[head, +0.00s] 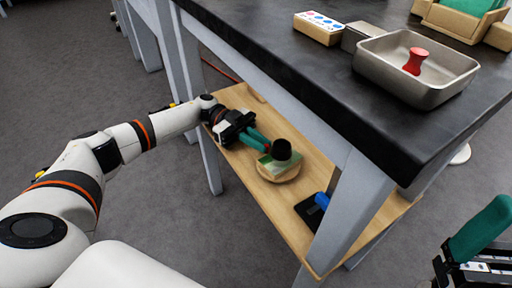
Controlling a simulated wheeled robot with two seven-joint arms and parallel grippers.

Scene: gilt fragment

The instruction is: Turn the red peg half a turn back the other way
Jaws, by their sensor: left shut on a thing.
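My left gripper (264,143) reaches over the lower wooden shelf. Its teal fingers are shut on the red peg (268,147), of which only a small red bit shows at the fingertips. The peg is at the side of a small block with a green and pale top (279,166), which sits on a round wooden base (281,176). A black knob-like piece (281,150) stands on the block. How far the peg is turned cannot be seen. My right gripper (482,230) is at the lower right, cut off by the picture's edge, so its opening is unclear.
The shelf (245,96) lies under a black worktop (290,72) with grey legs (347,210). A blue-and-black item (314,207) lies on the shelf at right. Above, a metal tray (389,82) holds a red spool-shaped piece (415,61); a dotted wooden block (318,27) stands nearby.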

